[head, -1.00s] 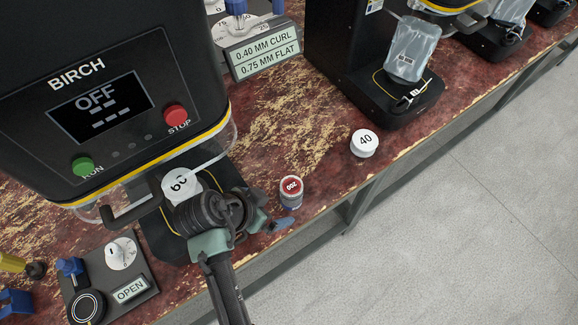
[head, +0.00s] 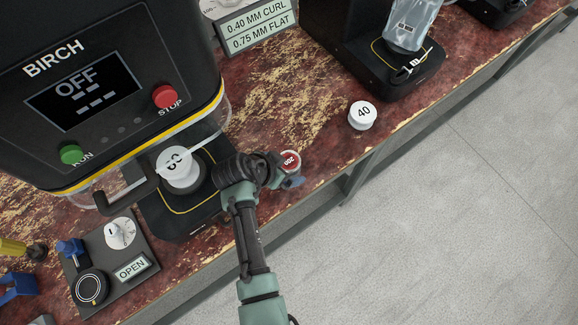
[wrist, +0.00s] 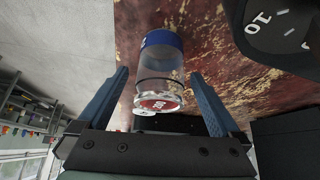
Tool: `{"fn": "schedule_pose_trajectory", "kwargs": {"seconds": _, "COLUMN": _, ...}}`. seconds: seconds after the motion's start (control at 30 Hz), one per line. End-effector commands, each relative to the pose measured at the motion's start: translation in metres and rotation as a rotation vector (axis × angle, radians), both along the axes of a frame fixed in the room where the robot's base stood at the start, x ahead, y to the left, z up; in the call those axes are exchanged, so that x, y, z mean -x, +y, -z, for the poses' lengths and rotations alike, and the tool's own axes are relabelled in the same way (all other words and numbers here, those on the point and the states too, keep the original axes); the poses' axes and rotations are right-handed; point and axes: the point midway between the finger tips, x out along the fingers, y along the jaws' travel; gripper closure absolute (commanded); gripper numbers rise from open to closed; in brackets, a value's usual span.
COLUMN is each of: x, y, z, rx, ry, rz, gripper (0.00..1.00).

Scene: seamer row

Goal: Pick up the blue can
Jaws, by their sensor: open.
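The can with the blue end stands on the worn red bench, right of the Birch machine. In the head view its red lid marked 200 (head: 290,160) shows, and my gripper hides most of its body. In the wrist view the can (wrist: 161,65) shows a blue band at one end, a clear or silvery body and the red lid. My gripper (head: 284,173) is at the can, with its blue fingers apart. In the wrist view the fingers (wrist: 160,76) lie on either side of the can, with visible gaps.
A white can marked 40 (head: 362,115) stands to the right near the bench edge. A white can marked 60 (head: 178,170) sits under the Birch machine (head: 95,85). A control plate (head: 122,285) lies at lower left. Open floor lies beyond the bench's right edge.

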Motion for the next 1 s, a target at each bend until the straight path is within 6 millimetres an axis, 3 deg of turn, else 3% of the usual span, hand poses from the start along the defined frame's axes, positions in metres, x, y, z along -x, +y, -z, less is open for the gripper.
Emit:
{"fn": "schedule_pose_trajectory", "kwargs": {"seconds": 0.2, "x": -0.010, "y": -0.008, "z": 0.019, "rx": -0.001, "ry": -0.001, "rz": -0.001, "gripper": 0.00}}
{"fn": "schedule_pose_trajectory", "kwargs": {"seconds": 0.5, "x": -0.011, "y": -0.010, "z": 0.022, "rx": -0.001, "ry": -0.001, "rz": -0.001, "gripper": 0.00}}
{"fn": "schedule_pose_trajectory", "kwargs": {"seconds": 0.93, "x": -0.011, "y": -0.009, "z": 0.022, "rx": -0.001, "ry": -0.001, "rz": -0.001, "gripper": 0.77}}
{"fn": "schedule_pose_trajectory", "kwargs": {"seconds": 1.0, "x": -0.011, "y": -0.009, "z": 0.021, "rx": 0.000, "ry": -0.001, "rz": -0.001, "gripper": 0.80}}
